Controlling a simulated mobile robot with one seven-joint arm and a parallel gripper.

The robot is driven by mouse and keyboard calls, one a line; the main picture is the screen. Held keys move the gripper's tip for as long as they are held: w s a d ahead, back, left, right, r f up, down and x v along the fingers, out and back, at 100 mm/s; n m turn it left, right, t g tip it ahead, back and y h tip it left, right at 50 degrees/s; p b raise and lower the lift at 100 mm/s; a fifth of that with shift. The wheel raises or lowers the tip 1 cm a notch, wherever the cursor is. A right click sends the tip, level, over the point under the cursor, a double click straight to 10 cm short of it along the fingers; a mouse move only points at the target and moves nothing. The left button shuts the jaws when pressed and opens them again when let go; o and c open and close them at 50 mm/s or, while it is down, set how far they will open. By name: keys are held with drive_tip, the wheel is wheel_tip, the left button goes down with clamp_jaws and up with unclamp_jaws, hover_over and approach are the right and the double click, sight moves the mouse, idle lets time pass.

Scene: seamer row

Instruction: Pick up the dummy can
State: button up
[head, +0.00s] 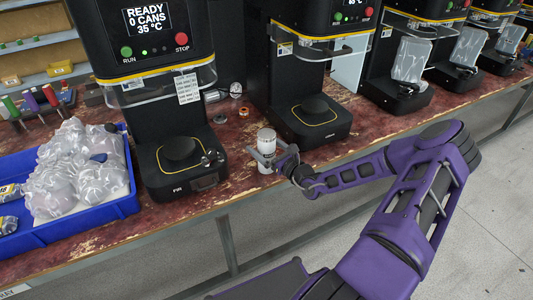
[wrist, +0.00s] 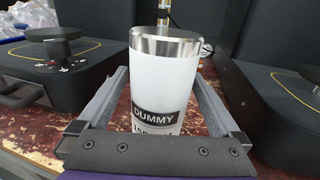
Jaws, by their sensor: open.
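The dummy can (head: 266,143) is a white cylinder with a silver top, standing upright on the worn red bench (head: 235,190) near its front edge, between two black seamers. In the wrist view the can (wrist: 165,80) shows a black label reading "DUMMY"; its lower end is hidden behind my gripper's body. My gripper (head: 264,160) is open at the can, with one finger on each side of it. In the wrist view my gripper (wrist: 163,92) shows gaps between its fingers and the can, wider on the right.
The left seamer (head: 180,165) displays "READY 0 CANS". Another seamer (head: 310,120) stands close to the can's right. A blue tray (head: 75,230) of wrapped items is at the left. Small rings (head: 243,112) and a clear jar (head: 236,89) lie behind the can.

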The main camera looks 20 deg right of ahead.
drive_tip(key=shift+w+a, duration=0.2)
drive_tip(key=shift+w, duration=0.5)
drive_tip(key=c, duration=1.5)
drive_tip(key=shift+c, duration=0.2)
drive_tip(key=shift+r, duration=0.1)
